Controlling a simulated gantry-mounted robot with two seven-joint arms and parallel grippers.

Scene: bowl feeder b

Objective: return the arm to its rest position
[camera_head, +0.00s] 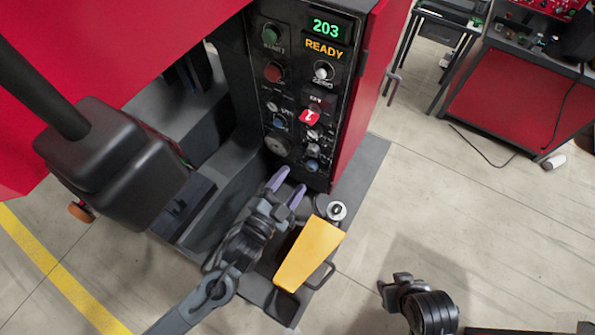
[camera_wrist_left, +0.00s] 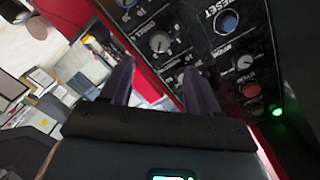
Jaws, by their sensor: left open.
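My left gripper (camera_head: 289,184) is open and empty, in front of the lower edge of the black control panel (camera_head: 291,56). Its two purple fingers stand apart below the lowest knobs. In the left wrist view the fingers of my left gripper (camera_wrist_left: 158,72) are also apart, with nothing between them, and the panel (camera_wrist_left: 218,58) fills the right side. My right gripper (camera_head: 396,284) is at the lower right, over the floor; its jaws are too unclear to read.
The panel display (camera_head: 326,38) reads 203 READY. A yellow sloped part (camera_head: 308,255) stands just right of my left gripper. A dark rounded housing (camera_head: 110,160) is at the left. A red-fronted bench (camera_head: 512,95) is at the upper right. Open floor (camera_head: 460,205) lies between.

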